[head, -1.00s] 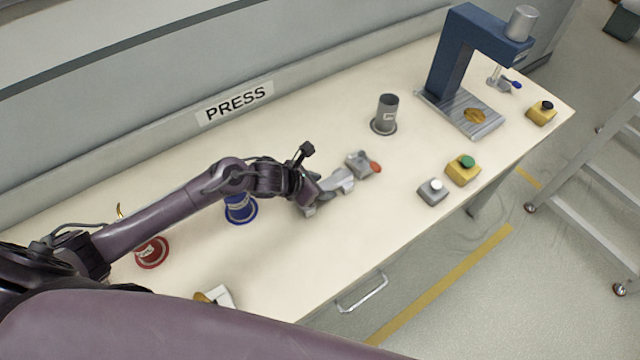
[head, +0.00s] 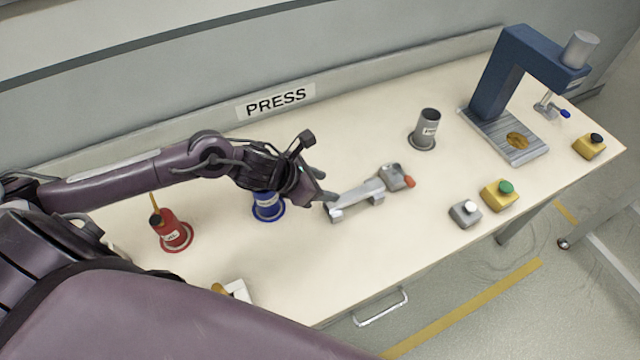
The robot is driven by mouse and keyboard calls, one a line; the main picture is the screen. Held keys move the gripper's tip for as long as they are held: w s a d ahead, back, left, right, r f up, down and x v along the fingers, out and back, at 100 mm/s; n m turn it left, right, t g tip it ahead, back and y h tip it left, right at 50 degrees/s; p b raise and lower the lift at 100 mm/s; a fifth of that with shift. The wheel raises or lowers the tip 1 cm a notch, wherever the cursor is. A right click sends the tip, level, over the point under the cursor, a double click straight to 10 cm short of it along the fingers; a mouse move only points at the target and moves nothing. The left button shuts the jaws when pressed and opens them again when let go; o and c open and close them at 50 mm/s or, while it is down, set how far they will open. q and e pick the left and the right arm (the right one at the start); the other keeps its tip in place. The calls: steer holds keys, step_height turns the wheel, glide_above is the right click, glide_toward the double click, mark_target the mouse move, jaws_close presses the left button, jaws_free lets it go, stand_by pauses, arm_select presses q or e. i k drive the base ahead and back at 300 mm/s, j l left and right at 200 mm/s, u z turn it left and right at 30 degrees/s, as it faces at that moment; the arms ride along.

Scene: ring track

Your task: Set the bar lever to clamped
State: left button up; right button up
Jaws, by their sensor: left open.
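A grey metal bar fixture (head: 358,195) lies on the bench near its middle. At its right end is a small grey block (head: 392,175) with a short red-tipped lever (head: 410,182). A second small lever with a blue tip (head: 565,114) sits at the right side of the blue press (head: 494,75). My left gripper (head: 324,190) is open and empty, just above or beside the bar's left end, apart from the red-tipped lever. I cannot tell if it touches the bar. My right gripper is out of view.
A blue can (head: 268,210) and a red bottle (head: 172,232) stand below my left arm. A grey cup (head: 429,125) stands behind the fixture. The bench front by the drawer handle (head: 381,308) is clear.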

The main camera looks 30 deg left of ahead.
mark_target(409, 181)
steer(key=k+l, duration=0.3)
steer(key=k, duration=0.15)
steer(key=k+l, duration=0.3)
steer(key=k, duration=0.15)
steer(key=k+l, duration=0.3)
steer(key=k, duration=0.15)
